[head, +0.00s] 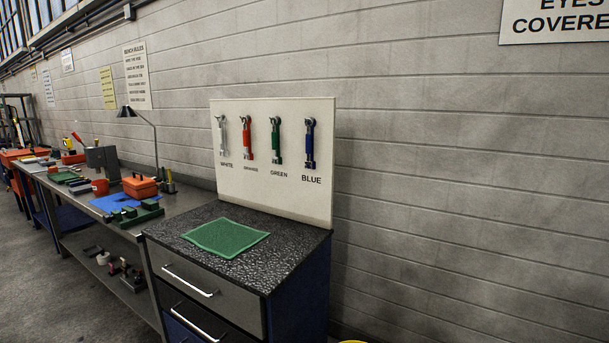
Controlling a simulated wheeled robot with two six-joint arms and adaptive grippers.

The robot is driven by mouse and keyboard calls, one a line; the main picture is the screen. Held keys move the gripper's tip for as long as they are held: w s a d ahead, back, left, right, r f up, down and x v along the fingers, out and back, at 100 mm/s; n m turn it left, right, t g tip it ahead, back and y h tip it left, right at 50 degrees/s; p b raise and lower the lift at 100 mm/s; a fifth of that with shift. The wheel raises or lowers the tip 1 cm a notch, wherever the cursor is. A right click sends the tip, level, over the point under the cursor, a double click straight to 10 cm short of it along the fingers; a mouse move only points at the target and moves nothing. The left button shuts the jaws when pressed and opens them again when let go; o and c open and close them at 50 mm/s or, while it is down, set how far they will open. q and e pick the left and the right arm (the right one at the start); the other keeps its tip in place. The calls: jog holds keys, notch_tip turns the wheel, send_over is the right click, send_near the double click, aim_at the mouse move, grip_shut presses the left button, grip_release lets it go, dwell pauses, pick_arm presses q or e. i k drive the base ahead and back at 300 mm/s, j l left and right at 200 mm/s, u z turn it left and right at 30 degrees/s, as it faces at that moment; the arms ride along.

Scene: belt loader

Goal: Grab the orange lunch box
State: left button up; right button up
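An orange lunch box (140,187) with a dark handle on top stands on the long metal workbench (185,204), left of the drawer cabinet. It sits behind a blue mat and a green object, close to the wall side of the bench. Its lower front is partly hidden by the items in front of it. Neither of my grippers shows in the head view.
A drawer cabinet (290,252) with a green cloth (225,237) stands at the front. A tool board (272,180) holds several coloured tools behind it. A blue mat (112,203), green block (138,215), orange cup (100,187) and lamp (130,112) surround the box. Floor is clear at lower left.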

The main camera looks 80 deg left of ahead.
aim_at(140, 187)
jog(key=u, duration=3.7)
jog(key=i+j+u, duration=0.6)
jog(key=i, duration=0.35)
